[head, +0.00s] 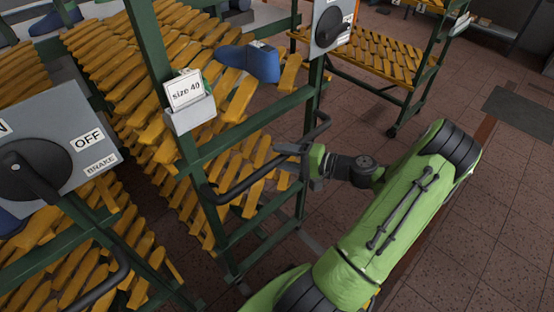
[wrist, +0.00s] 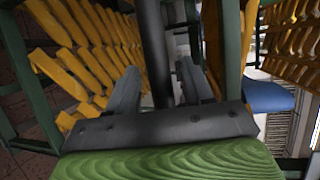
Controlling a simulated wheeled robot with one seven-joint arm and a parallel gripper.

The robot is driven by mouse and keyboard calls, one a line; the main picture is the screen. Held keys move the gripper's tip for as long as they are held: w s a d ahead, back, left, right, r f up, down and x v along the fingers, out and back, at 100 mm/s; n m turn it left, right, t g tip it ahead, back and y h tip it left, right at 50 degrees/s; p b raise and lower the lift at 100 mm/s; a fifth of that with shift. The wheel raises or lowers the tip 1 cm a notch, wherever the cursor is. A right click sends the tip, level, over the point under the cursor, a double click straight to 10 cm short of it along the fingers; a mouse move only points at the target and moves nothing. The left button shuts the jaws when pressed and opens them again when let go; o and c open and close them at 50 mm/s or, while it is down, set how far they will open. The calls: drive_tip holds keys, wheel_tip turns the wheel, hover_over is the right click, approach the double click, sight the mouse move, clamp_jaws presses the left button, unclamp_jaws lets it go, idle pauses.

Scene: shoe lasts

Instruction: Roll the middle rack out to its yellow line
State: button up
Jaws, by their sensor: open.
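The middle rack (head: 240,133) has a green frame, yellow slatted shelves and a "size 40" card (head: 186,92) in a holder. A dark bar handle (head: 245,183) runs across its near end. My gripper (head: 289,152) is at the right part of this handle. In the wrist view, my gripper (wrist: 158,88) is open, with the dark handle bar (wrist: 153,45) between its two fingers. Contact with either finger cannot be told. A blue shoe last (head: 250,63) lies on the rack's upper shelf. I cannot make out a yellow line on the floor.
A brake box (head: 40,150) marked OFF is close at the left, on another rack. A second switch box (head: 330,25) is on the middle rack's right post. Another slatted rack (head: 390,62) stands behind at the right. Tiled floor (head: 490,210) is clear at the right.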

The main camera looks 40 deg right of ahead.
drive_tip(key=shift+x, duration=1.15)
clamp_jaws()
